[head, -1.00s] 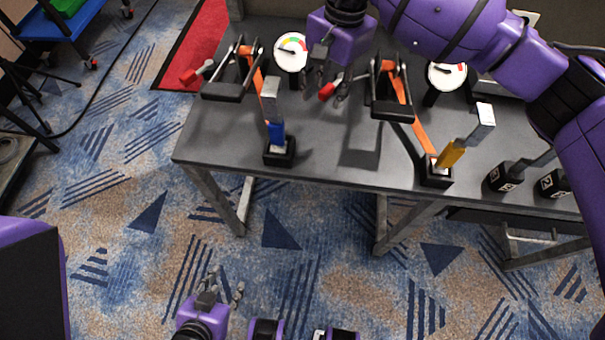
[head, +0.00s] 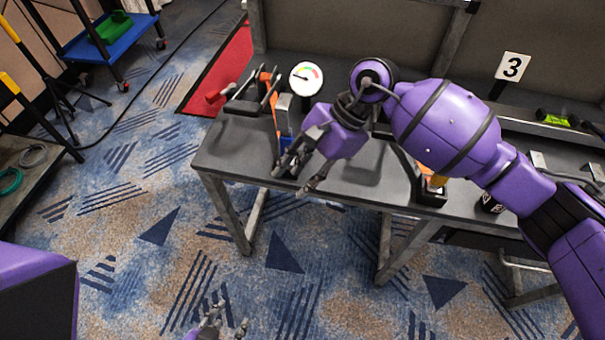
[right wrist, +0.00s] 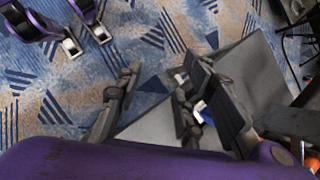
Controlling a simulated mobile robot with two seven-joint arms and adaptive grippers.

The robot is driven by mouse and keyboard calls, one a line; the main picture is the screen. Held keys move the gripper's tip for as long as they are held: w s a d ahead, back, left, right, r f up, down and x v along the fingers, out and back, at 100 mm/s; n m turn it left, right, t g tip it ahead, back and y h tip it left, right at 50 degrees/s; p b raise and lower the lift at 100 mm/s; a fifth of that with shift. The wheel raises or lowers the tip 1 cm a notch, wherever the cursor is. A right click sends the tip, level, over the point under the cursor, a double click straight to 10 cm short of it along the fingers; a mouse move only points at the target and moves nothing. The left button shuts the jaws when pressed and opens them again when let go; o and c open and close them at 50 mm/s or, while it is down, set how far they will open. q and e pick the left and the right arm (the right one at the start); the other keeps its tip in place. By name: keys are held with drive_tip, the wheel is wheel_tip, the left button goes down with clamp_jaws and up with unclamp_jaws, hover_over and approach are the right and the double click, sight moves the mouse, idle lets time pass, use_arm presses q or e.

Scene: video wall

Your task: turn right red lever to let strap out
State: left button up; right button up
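The right red lever is hidden behind my right arm in the head view. A small stretch of the right orange strap (head: 424,168) shows beside the arm, with a yellow piece (head: 438,182) at its lower end. My right gripper (head: 296,182) is open and empty, by the front edge of the table near the left strap's blue piece (head: 286,143). In the right wrist view its spread fingers (right wrist: 155,88) have nothing between them, with a fixture with blue on it at their right. My left gripper (head: 227,320) is open and empty, low over the carpet.
The left red lever (head: 214,97) and the left orange strap (head: 268,88) are at the left end of the grey table (head: 232,160). A round gauge (head: 306,78) stands behind them. A sign with a 3 (head: 512,67) is at the back right.

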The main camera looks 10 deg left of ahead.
drive_tip(key=shift+s+a+r+m+g+y+p, duration=0.15)
drive_tip(key=shift+s+a+m+g+y, duration=0.25)
drive_tip(key=shift+s+a+y, duration=0.35)
drive_tip(key=shift+s+a+r+m+g+y+p, duration=0.15)
drive_tip(key=shift+s+a+m+g+y, duration=0.25)
drive_tip(key=shift+s+a, duration=0.55)
drive_tip(key=shift+s+d, duration=0.1)
drive_tip(key=shift+d, duration=0.05)
